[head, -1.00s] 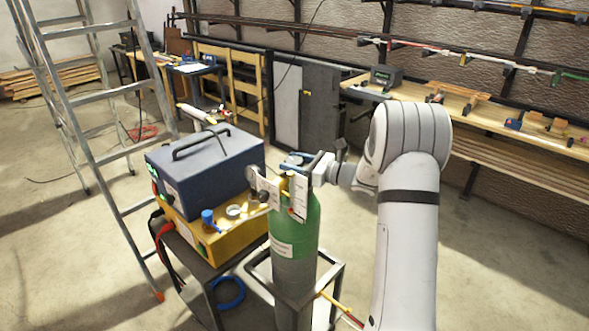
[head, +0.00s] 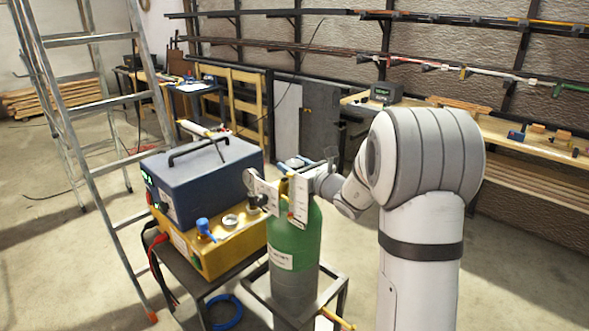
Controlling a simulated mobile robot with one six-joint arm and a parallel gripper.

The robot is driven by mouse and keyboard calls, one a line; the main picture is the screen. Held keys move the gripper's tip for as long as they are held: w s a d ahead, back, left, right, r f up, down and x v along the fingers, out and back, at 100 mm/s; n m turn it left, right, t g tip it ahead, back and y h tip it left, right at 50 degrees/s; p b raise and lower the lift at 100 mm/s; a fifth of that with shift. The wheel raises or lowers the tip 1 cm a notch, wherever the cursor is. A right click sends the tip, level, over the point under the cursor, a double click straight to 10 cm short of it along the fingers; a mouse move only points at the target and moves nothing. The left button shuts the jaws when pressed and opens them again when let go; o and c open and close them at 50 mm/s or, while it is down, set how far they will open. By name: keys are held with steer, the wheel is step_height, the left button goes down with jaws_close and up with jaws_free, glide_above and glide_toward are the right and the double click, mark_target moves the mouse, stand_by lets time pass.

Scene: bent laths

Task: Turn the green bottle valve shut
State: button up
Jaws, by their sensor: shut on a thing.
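The green bottle (head: 294,240) stands upright in a dark metal frame on the cart, with a green upper part and a grey lower part. Its brass-coloured valve (head: 284,187) is at the top, mostly hidden between the jaws. My gripper (head: 281,196) is at the bottle's top, with one pale finger on each side of the valve, shut on it. My arm comes in from the right.
A blue box with a handle (head: 203,178) sits on a yellow unit (head: 215,238) just left of the bottle. A stepladder (head: 95,150) stands further left. A workbench (head: 520,150) runs along the wall at the right. Open floor lies left of the ladder.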

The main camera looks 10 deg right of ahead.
steer(key=o, duration=0.9)
steer(key=shift+o, duration=0.2)
steer(key=b+v, duration=0.1)
steer(key=v, duration=0.6)
steer(key=shift+s+d, duration=0.15)
steer(key=shift+s, duration=0.15)
